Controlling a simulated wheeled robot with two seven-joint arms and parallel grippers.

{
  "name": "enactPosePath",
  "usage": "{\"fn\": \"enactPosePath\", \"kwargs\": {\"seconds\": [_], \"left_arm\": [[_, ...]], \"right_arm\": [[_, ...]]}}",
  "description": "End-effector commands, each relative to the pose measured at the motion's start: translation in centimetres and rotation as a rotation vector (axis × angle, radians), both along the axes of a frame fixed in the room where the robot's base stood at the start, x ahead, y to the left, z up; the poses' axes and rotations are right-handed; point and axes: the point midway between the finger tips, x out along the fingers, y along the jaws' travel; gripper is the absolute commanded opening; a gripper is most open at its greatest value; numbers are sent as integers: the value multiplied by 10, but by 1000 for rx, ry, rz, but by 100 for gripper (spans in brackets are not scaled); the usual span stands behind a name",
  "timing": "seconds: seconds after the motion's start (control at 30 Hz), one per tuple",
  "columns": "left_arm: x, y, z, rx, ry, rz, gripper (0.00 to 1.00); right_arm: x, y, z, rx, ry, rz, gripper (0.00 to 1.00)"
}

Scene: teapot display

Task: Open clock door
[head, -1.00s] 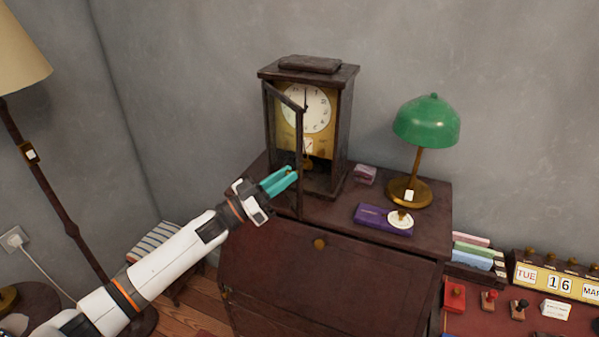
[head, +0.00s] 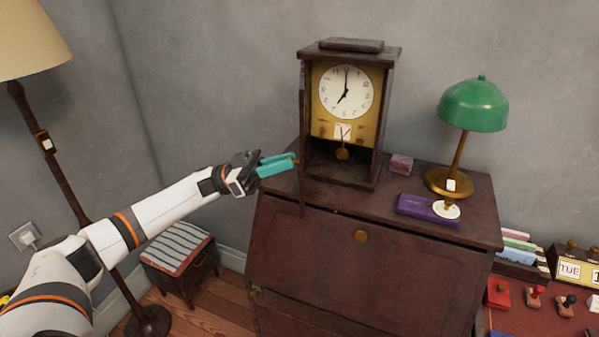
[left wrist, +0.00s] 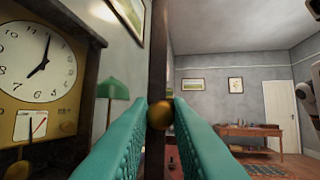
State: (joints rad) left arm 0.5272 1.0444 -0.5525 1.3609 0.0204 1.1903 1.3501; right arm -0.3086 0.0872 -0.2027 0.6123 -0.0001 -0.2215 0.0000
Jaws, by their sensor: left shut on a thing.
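The clock (head: 391,110) is a dark wooden case with a white dial and brass pendulum, standing on a dark wooden bureau (head: 330,245). Its narrow door (head: 302,120) is swung open and seen nearly edge-on at the case's left front. My left gripper (head: 293,160), with teal fingers, is at the door's edge. In the left wrist view its fingers close around a round brass knob (left wrist: 160,115) on the door's dark frame (left wrist: 157,50). The dial (left wrist: 37,60) shows uncovered at the left there. My right gripper is not in view.
A green lamp (head: 474,105), a small pink box (head: 401,164) and a purple case (head: 425,208) stand right of the clock. A striped stool (head: 177,246) and a floor lamp (head: 55,170) are at the left. Free room lies left of the clock.

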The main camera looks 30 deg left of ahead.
Motion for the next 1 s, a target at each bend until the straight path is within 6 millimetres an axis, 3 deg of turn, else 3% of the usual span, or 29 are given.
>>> {"fn": "enactPosePath", "kwargs": {"seconds": [0.07, 0.1, 0.23, 1.0], "left_arm": [[-7, -10, -4, 4, -3, -35, 0], [-7, -11, -4, 5, -3, -36, 21], [-6, -13, -2, 7, -5, -34, 39], [-6, -14, 4, 4, -15, -31, 39]], "right_arm": [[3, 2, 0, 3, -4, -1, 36], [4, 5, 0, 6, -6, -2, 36], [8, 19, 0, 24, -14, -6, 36], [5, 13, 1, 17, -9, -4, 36]]}}
